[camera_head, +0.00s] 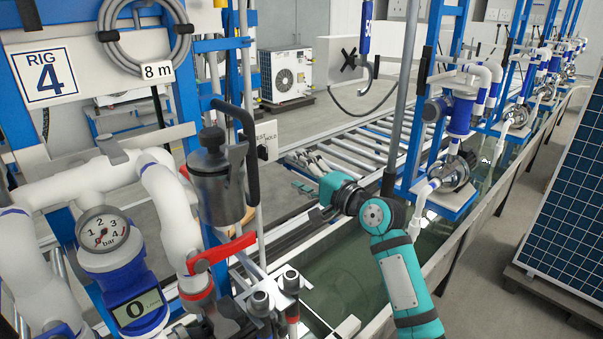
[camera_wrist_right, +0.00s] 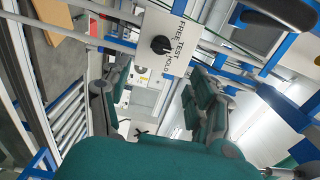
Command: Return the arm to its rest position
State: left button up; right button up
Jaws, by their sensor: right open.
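My right arm, teal with dark joints, reaches in from the bottom of the head view. Its right gripper (camera_head: 306,178) is over the water channel, to the right of the rig 4 post. In the wrist view the two fingers of the gripper (camera_wrist_right: 158,78) stand wide apart with nothing between them. A white panel (camera_wrist_right: 172,38) with a black knob and the words FREE, TEST and HOLD shows beyond the fingertips. My left gripper is not in view.
Rig 4's pipes, pressure gauge (camera_head: 103,229), grey canister (camera_head: 216,178) and red lever (camera_head: 222,251) crowd the left. A grey pole (camera_head: 401,105) and pump (camera_head: 448,172) stand close to my right arm. A solar panel (camera_head: 565,205) leans at right. Open floor lies at the back.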

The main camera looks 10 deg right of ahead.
jog(key=shift+f, duration=0.1)
